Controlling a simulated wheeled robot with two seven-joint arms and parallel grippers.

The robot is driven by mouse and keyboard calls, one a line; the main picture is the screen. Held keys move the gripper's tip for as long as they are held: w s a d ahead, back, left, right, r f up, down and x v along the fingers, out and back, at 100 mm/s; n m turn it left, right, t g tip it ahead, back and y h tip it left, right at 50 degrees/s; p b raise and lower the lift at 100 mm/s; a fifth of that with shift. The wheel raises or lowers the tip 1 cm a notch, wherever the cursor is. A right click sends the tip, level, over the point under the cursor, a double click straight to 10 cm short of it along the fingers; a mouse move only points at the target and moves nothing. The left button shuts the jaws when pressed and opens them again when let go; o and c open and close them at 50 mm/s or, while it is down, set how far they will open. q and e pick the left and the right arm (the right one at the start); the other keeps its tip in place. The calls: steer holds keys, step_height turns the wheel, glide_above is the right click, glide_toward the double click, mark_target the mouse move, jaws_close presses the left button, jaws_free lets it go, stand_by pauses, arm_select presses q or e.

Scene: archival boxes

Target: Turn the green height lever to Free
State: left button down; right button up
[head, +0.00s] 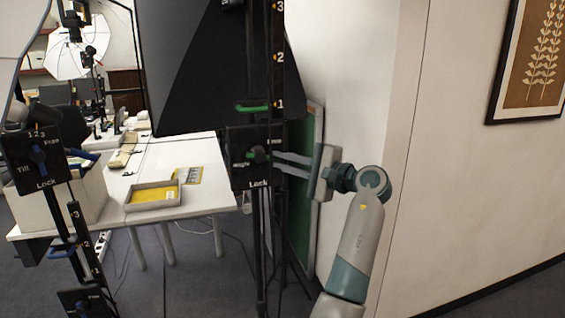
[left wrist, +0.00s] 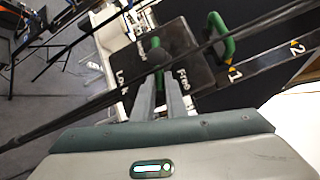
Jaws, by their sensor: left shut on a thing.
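The green height lever (head: 258,155) sits on a black plate (head: 240,175) on a dark upright stand. The plate has "Free" at its upper right and "Lock" at its bottom; a label at its left is small and partly legible. My left gripper (head: 272,159) reaches in from the right with its fingers shut on the lever. My right gripper is not in view.
A green handle (head: 253,107) is above the plate, beside the scale's 1. A black panel with a blue lever (head: 38,158) stands at left. A wall (head: 430,180) bounds the right side.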

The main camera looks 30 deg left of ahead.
arm_select(q)
steer(key=shift+r+n+h, duration=0.75)
steer(key=shift+n+h, duration=0.15)
steer(key=shift+n, duration=0.3)
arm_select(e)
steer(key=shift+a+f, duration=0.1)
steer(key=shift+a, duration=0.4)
arm_select(q)
steer(key=c, duration=1.8)
jaws_free()
steer(key=shift+a, duration=0.1)
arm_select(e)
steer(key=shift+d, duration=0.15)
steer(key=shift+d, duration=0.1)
